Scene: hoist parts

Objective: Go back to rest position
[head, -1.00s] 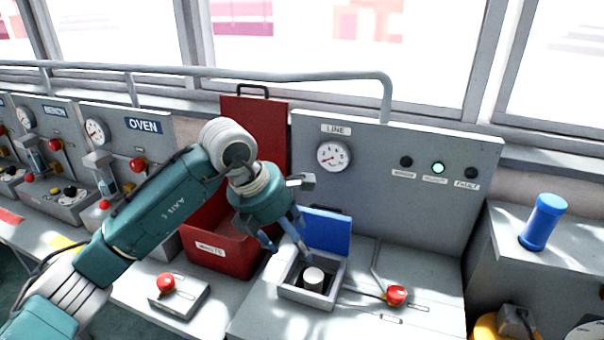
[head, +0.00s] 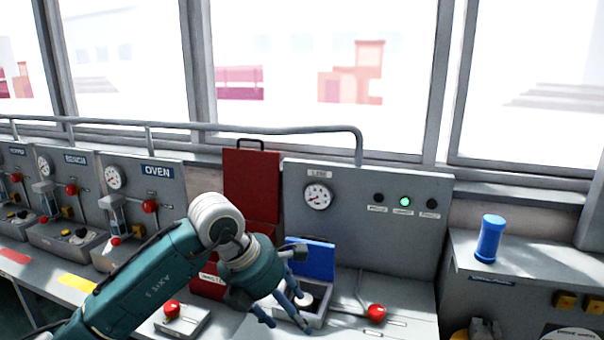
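My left arm comes in from the lower left. Its teal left gripper (head: 288,322) has its fingers spread apart with nothing between them. It is in front of the open grey box (head: 318,320) on the LINE station and partly hides it. The box's blue lid (head: 311,258) stands up, and a white-topped cylinder (head: 303,299) sits inside, partly covered by a finger. Whether the gripper touches the box is hard to tell. My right gripper is not in view.
A red waste bin (head: 207,284) with a raised lid (head: 252,185) stands behind the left arm. Red buttons (head: 376,313) and (head: 172,308) stick up from the bench. The LINE panel (head: 345,235) shows a green lamp (head: 405,201). A blue cylinder (head: 489,239) stands on the right cabinet.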

